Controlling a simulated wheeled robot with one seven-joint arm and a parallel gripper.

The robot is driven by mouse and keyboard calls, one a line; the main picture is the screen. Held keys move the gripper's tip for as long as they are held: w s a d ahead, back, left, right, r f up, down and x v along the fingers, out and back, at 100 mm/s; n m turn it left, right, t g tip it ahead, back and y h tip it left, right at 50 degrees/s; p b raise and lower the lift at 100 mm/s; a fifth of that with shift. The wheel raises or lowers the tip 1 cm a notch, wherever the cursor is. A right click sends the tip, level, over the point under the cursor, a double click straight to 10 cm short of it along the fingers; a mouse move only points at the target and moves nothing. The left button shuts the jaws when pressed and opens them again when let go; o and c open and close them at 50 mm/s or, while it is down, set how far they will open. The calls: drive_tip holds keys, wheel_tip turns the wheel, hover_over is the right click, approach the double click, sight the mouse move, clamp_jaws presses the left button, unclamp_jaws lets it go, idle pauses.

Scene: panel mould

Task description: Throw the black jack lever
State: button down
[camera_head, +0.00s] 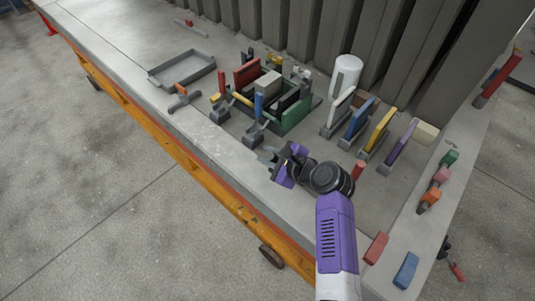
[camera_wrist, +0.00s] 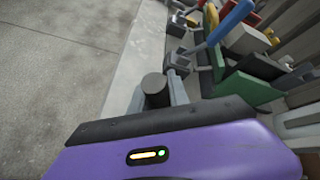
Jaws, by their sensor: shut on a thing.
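My purple gripper (camera_head: 272,158) is low over the front part of the table, just in front of the group of clamps. In the wrist view its grey fingers (camera_wrist: 158,98) are closed around a dark round-ended handle, which I take to be the black jack lever (camera_wrist: 154,84). Only the end of the handle shows there; its base is hidden by the fingers and the gripper body. In the head view the gripper hides most of this lever. A blue lever (camera_head: 258,107) stands upright just behind the gripper, and it also shows in the wrist view (camera_wrist: 231,22).
A green-edged panel mould (camera_head: 296,114) with red and yellow levers lies behind. A white cylinder (camera_head: 346,76) and several coloured upright plates stand to the right. An empty grey tray (camera_head: 180,70) lies at the left. The table's orange front edge (camera_head: 205,186) is near my gripper.

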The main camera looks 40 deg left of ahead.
sight(276, 160)
drive_tip(key=shift+s+f, duration=0.1)
drive_tip(key=c, duration=1.3)
unclamp_jaws()
drive_tip(key=shift+o, duration=0.2)
drive_tip(key=shift+v, duration=3.9)
